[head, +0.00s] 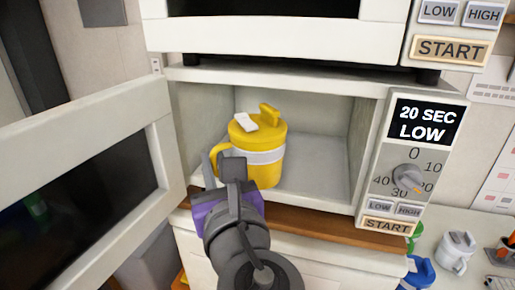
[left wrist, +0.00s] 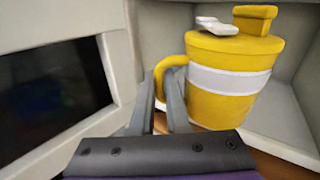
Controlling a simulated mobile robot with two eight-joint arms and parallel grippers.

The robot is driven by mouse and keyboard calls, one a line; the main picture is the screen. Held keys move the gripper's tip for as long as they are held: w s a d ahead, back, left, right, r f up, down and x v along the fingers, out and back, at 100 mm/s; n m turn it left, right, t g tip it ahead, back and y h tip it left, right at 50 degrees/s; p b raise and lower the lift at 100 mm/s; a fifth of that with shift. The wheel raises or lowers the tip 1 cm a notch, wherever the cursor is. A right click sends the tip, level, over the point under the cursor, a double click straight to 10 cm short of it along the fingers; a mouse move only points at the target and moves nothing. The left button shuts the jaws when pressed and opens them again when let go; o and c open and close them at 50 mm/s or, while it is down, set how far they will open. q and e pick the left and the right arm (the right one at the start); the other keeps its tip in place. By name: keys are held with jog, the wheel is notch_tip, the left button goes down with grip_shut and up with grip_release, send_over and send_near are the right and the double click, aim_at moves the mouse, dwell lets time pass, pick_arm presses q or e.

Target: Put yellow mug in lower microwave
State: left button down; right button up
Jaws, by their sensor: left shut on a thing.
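The yellow mug (head: 260,158) has a white band and a lid with a white piece and a yellow knob. It is upright at the opening of the lower microwave (head: 362,150), over the left front of its floor. I cannot tell whether its base touches that floor. My left gripper (head: 222,168) is shut on the mug's handle, at the mug's left side. The left wrist view shows the mug (left wrist: 235,85) to the right of my gripper (left wrist: 168,100), with the handle (left wrist: 168,72) between the fingers. The microwave door (head: 80,170) stands open to the left. My right gripper is not in view.
The upper microwave (head: 270,40) sits right above the opening. The lower microwave's panel (head: 410,165) reads 20 SEC LOW. A white mug (head: 457,250) and a blue mug (head: 420,272) stand at the lower right. The cavity's right side is empty.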

pick_arm(q)
jog(key=w+d+f, duration=0.1)
jog(key=w, duration=0.4)
jog(key=w+d+f, duration=0.1)
jog(key=w+d, duration=0.1)
jog(key=w, duration=0.3)
jog(key=w+d+f, duration=0.2)
jog(key=w, duration=0.3)
jog(key=shift+w+d+p, duration=0.1)
jog(key=shift+w+p, duration=0.2)
jog(key=shift+p, duration=0.1)
notch_tip(320, 180, down, 2)
jog(key=shift+w+f, duration=0.1)
jog(key=shift+f, duration=0.1)
jog(key=shift+w+f, duration=0.15)
jog(key=shift+f, duration=0.15)
jog(key=shift+d, duration=0.1)
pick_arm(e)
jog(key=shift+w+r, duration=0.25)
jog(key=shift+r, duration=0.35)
pick_arm(q)
jog(key=shift+f, duration=0.2)
jog(key=c, duration=0.9)
grip_release()
